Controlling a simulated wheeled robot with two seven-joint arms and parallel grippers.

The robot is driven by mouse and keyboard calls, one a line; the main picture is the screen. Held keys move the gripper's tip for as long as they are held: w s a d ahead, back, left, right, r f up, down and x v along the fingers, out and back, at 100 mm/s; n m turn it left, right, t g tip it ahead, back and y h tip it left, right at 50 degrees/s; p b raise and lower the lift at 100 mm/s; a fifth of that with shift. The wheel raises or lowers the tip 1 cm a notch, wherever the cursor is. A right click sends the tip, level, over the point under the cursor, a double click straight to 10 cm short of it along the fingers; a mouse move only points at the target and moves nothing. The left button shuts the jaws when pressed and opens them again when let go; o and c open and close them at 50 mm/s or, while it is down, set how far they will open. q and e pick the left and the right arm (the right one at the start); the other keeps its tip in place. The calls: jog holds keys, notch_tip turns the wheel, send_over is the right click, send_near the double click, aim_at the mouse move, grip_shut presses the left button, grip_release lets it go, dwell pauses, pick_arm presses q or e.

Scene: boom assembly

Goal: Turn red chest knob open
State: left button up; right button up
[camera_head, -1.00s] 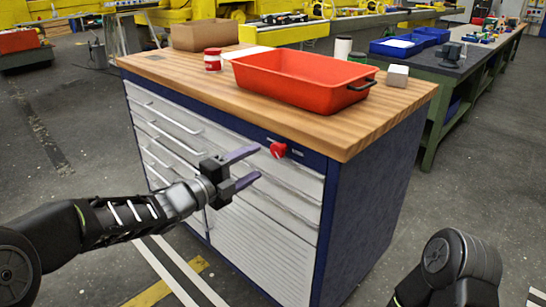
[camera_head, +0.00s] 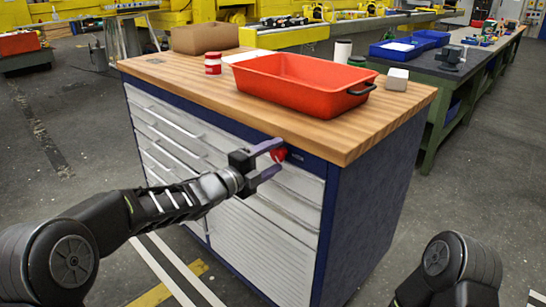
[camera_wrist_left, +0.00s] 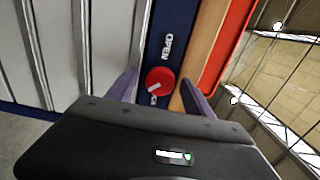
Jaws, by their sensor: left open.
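The red knob (camera_head: 278,154) sits on the blue front rail of the tool chest (camera_head: 240,235), just under the wooden top. In the left wrist view the knob (camera_wrist_left: 159,80) shows as a round red disc with a white mark, and the word OPEN is printed beside it. My left gripper (camera_head: 274,160) is open at the knob. In the wrist view its two purple fingers (camera_wrist_left: 160,92) stand on either side of the knob, with gaps visible. The lettering on the knob's other side is partly hidden. My right gripper is out of view; only part of my right arm shows.
On the wooden top (camera_head: 190,85) stand a red tray (camera_head: 300,95), a cardboard box (camera_head: 205,38), a red-and-white jar (camera_head: 213,63) and a small grey block (camera_head: 397,79). A workbench (camera_head: 480,75) with blue bins stands at the right. The floor right of the chest is clear.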

pick_arm(q)
grip_shut()
dwell(0.7)
jog(key=shift+n, duration=0.4)
jog(key=n+p, duration=0.2)
jog(key=n, duration=0.2)
jog(key=n+p, duration=0.2)
jog(key=n, duration=0.2)
jog(key=shift+n, duration=0.3)
jog(key=n+p, duration=0.2)
jog(key=n, duration=0.3)
jog(key=shift+p, duration=0.35)
jog(key=shift+n+p, duration=0.65)
jog(key=shift+n, duration=1.15)
